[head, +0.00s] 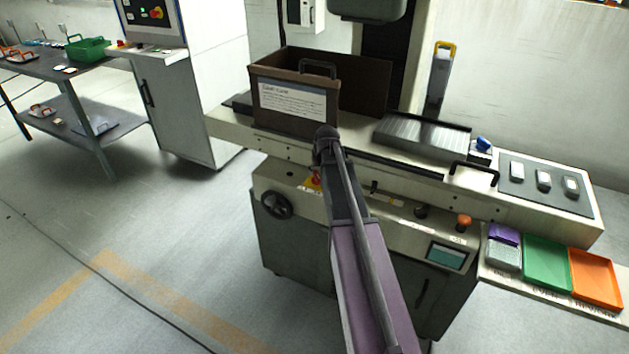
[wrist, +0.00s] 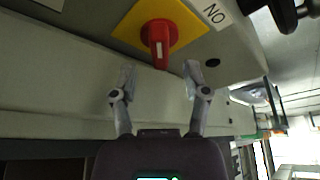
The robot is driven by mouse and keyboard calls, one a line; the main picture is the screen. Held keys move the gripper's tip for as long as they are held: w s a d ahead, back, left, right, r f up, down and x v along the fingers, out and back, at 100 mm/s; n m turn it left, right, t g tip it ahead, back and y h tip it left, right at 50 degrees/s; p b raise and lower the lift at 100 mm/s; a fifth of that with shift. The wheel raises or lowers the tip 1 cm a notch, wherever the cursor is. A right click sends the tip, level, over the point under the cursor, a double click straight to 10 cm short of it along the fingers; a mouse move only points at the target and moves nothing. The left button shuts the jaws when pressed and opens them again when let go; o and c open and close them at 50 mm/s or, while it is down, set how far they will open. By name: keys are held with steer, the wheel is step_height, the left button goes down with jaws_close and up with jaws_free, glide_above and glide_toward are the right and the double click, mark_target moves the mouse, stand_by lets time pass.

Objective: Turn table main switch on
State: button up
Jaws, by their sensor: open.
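The main switch (wrist: 159,38) is a red rotary knob on a yellow square plate, seen at the top middle of the wrist view. In the head view a small part of the switch (head: 316,179) shows on the machine's front panel, mostly hidden by my arm. My gripper (wrist: 160,72) is open, its two fingers spread either side of the knob's line, with the knob just beyond the fingertips. It does not appear to touch the knob. In the head view my gripper is hidden behind my own arm. A white label with "NO" (wrist: 214,12) is right of the plate.
A black handwheel (head: 276,205) sticks out left of the switch. An orange-topped knob (head: 463,221) and a small screen (head: 446,255) are to the right. A brown box-like guard (head: 292,104) stands on the machine table above.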

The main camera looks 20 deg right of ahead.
mark_target(317, 174)
steer(key=shift+b+x, duration=1.1)
steer(key=shift+x, duration=0.4)
